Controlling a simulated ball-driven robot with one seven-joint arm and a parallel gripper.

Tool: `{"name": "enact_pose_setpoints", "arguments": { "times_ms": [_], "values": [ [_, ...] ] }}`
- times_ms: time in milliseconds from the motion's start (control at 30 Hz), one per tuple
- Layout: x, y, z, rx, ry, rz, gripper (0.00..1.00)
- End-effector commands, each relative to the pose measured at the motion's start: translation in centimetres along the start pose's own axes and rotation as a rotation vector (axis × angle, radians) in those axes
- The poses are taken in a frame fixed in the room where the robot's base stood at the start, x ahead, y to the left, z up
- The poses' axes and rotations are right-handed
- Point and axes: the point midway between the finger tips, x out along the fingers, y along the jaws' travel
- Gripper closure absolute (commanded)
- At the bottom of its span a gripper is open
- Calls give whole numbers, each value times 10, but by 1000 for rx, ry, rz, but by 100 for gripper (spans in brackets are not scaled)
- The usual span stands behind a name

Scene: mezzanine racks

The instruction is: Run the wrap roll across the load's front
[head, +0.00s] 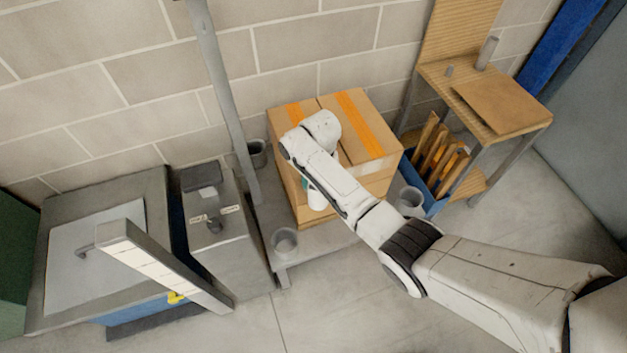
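The load (372,170) is cardboard cartons with orange tape stripes, standing on a low grey platform (322,240) against the block wall. My arm reaches in from the lower right, and its wrist is in front of the load's near face. A white cylinder (317,197), which looks like the wrap roll, shows just below my wrist, close to the carton front. A small teal patch is beside it. My gripper's fingers are hidden behind my wrist, so I cannot see whether they hold the cylinder. I cannot tell if the cylinder touches the carton.
A grey post (228,100) rises left of the load. Grey cups (285,243) sit at the platform's corners. A grey machine (215,225) and a cabinet stand on the left. A wooden bench (500,105) and a blue bin (430,203) of boards are on the right. Floor in front is clear.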

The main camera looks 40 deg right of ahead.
Motion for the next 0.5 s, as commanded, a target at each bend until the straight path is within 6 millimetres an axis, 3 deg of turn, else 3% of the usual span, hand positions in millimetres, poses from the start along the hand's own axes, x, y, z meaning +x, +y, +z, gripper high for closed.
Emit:
{"name": "enact_pose_setpoints", "arguments": {
  "times_ms": [500],
  "values": [
    [-1, 21, -6, 2, 1, 0, 60]
  ]
}}
